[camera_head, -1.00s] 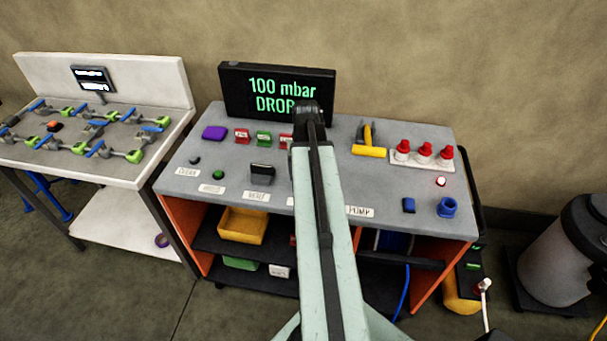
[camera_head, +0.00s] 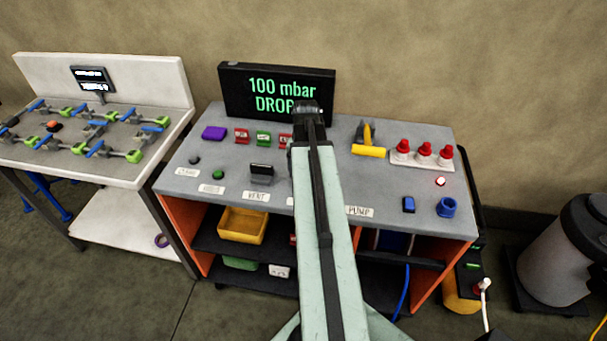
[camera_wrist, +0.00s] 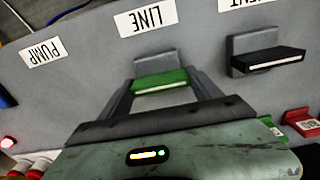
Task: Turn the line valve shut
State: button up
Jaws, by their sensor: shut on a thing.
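The line valve's green handle (camera_wrist: 160,80) shows in the wrist view, just in front of its grey mount (camera_wrist: 155,62) and below the upside-down LINE label (camera_wrist: 146,17). My gripper (camera_wrist: 161,76) has one finger on each side of the handle and is shut on it. In the head view my own arm hides the line valve and the fingers. The black vent valve handle (camera_wrist: 268,60) is to the right of the line valve in the wrist view and also shows in the head view (camera_head: 262,168).
The display (camera_head: 277,94) at the back of the grey bench reads "100 mbar" and "DROP", partly covered by my arm. Red-capped fittings (camera_head: 424,151), a yellow-handled item (camera_head: 368,150) and a blue ring (camera_head: 447,207) stand on the right. Red and green tags (camera_head: 264,139) stand at the back left.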

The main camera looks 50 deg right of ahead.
jog(key=o, duration=1.4)
jog(key=shift+s, duration=0.15)
notch_tip(320, 180, up, 8)
jog(key=p, duration=0.8)
jog(key=shift+f, duration=0.1)
